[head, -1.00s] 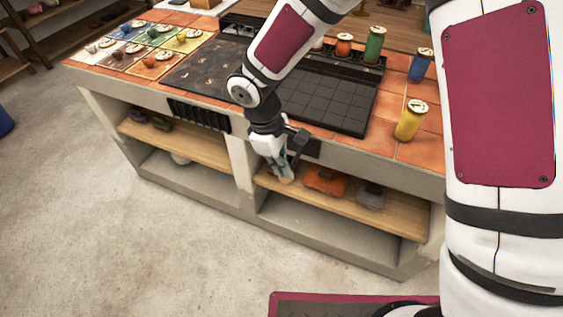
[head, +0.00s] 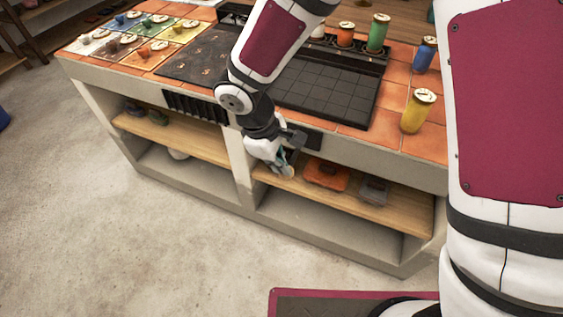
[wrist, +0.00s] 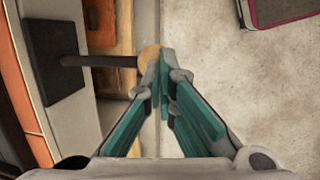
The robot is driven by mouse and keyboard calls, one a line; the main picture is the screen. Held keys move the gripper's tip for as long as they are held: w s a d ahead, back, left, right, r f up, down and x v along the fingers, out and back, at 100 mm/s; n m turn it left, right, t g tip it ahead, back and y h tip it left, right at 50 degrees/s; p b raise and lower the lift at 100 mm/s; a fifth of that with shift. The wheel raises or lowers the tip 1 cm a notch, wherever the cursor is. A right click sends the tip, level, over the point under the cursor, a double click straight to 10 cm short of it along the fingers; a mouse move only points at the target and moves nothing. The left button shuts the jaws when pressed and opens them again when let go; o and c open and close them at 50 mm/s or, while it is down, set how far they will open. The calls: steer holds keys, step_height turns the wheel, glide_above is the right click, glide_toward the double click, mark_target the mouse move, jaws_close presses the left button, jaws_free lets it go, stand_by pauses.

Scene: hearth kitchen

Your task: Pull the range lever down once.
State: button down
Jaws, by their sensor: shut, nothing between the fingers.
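The range lever shows in the wrist view as a dark rod (wrist: 98,61) with a round wooden knob (wrist: 147,57), sticking out from a black plate (wrist: 52,62) on the counter front. My gripper (wrist: 164,55) is shut and empty. Its teal fingertips overlap the right edge of the knob in the wrist view; I cannot tell whether they touch it. The rod is mostly hidden behind my gripper in the head view.
Below the lever, a wooden shelf (head: 405,215) holds an orange container (head: 326,174) and a grey container (head: 373,190). The tiled countertop above carries a yellow jar (head: 418,111) and a blue jar (head: 425,55). The concrete floor (head: 90,210) in front is clear.

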step_height(320, 180, down, 6)
steer(key=t+h+b, duration=0.1)
steer(key=t+b, duration=0.2)
steer(key=b, duration=0.9)
steer(key=shift+s, duration=0.3)
steer(key=shift+f, duration=0.25)
steer(key=s+p+v, duration=0.1)
steer(key=p+v, duration=0.4)
steer(key=v, duration=0.9)
steer(key=shift+a+f, duration=0.15)
steer(key=shift+a, duration=0.25)
